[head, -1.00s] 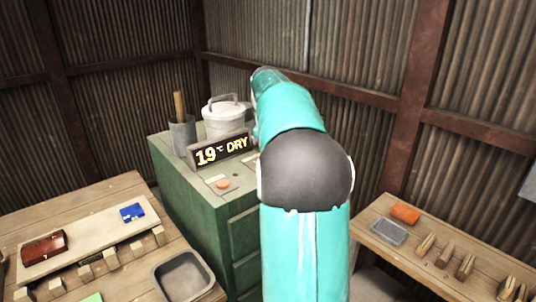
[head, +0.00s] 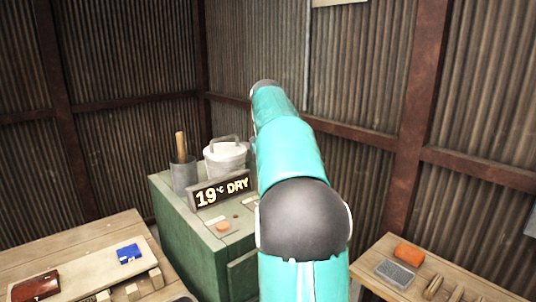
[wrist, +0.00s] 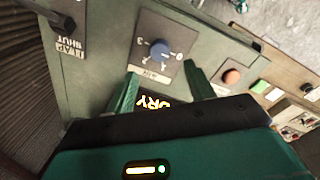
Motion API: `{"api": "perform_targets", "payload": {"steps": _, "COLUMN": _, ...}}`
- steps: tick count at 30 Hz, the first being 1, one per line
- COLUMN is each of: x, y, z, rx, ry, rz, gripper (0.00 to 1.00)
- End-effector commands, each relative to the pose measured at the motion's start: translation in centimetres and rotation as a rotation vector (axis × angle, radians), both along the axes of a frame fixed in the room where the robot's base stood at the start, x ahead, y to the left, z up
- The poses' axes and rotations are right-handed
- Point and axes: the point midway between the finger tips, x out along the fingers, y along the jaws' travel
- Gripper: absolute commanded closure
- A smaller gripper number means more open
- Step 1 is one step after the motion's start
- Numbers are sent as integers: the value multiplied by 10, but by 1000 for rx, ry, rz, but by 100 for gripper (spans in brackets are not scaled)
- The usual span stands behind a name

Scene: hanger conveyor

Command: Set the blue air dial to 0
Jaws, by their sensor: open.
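The blue air dial (wrist: 160,48) sits on a dark numbered plate on the green cabinet, in the wrist view. A 3 shows left of the knob; other marks and the pointer's setting are too small to read surely. A small pale label (wrist: 152,73) lies beneath it. My gripper (wrist: 160,69) is open, its two green fingers spread below and to either side of the dial in the picture. Nothing is between them, and I see no contact with the knob. In the head view my arm hides the dial and the gripper.
The green cabinet (head: 190,218) carries a lit 19°C DRY sign (head: 222,190), an orange button (head: 222,226), a lidded pot (head: 225,160) and a grey cup (head: 184,175). A black handle (wrist: 62,22) stands left of the dial. Wooden benches (head: 70,243) flank the cabinet.

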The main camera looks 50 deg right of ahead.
Motion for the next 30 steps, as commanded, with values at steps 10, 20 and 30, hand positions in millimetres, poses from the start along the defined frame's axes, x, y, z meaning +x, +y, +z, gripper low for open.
{"api": "perform_targets", "payload": {"steps": 10, "x": -1, "y": 2, "z": 56, "rx": -1, "ry": 0, "rz": 0, "gripper": 47}}
{"api": "perform_targets", "payload": {"steps": 20, "x": -2, "y": 3, "z": 63, "rx": 0, "ry": 1, "rz": 0, "gripper": 47}}
{"api": "perform_targets", "payload": {"steps": 30, "x": -2, "y": 3, "z": 63, "rx": 0, "ry": 1, "rz": 0, "gripper": 47}}
